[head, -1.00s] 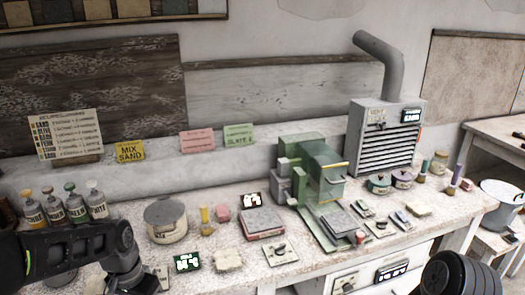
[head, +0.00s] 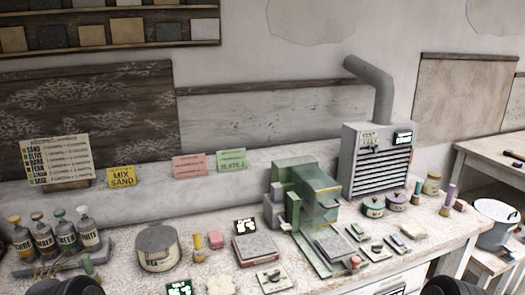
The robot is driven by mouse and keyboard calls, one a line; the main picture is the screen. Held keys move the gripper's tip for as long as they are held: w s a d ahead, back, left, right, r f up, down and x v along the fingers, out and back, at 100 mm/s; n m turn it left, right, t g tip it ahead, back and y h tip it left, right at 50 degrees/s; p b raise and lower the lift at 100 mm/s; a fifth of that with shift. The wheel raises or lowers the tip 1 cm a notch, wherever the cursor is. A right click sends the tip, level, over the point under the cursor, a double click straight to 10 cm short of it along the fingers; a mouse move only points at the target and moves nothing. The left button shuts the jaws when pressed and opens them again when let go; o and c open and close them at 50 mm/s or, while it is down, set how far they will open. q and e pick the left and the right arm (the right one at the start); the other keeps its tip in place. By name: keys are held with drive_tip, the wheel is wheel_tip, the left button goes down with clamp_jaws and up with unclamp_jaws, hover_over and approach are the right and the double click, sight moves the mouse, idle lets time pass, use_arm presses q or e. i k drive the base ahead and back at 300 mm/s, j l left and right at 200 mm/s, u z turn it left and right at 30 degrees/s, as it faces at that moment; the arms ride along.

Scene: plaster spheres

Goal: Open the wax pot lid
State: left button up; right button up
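Lidded pots stand on the speckled workbench (head: 215,252). A large cream pot with a flat grey lid (head: 157,248) is at the left; its front label is too small to read surely. A small teal pot (head: 373,207) and a small purple pot (head: 396,202) stand at the right, in front of the grey vented box; both look closed. I cannot tell surely which is the wax pot. Only dark rounded parts of my arms show at the bottom edge. Neither gripper is in view.
A green machine (head: 305,205) stands mid-bench, with a vented grey box (head: 376,160) behind it. Several labelled bottles (head: 66,235) stand in a rack at the left. Small plates, blocks and sponges crowd the front. A white bucket (head: 495,220) is at the far right.

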sight(156, 238)
drive_tip(key=k+j, duration=0.1)
drive_tip(key=k, duration=0.25)
drive_tip(key=k+j, duration=0.1)
drive_tip(key=k, duration=0.25)
drive_tip(key=u, duration=1.9)
drive_tip(key=j, duration=0.1)
